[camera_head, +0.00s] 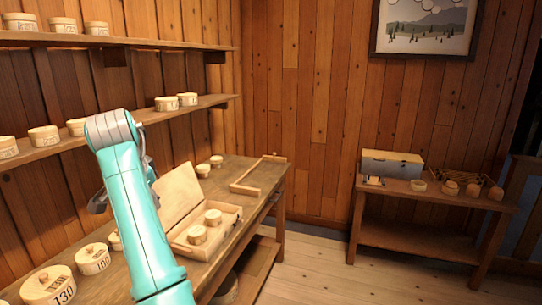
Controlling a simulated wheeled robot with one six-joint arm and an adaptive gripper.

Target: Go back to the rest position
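My turquoise arm rises from the bottom of the head view, left of centre, and stands in front of the workbench. Its grey upper joint is near the lower wall shelf in the picture. A dark grey part that seems to be my gripper (97,203) shows at the left of the arm, mostly hidden behind it. I cannot see its fingertips clearly, nor whether it is open or shut. I see nothing held.
Two wall shelves (205,103) hold more spools. A side table (430,192) stands right. The floor between is clear.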

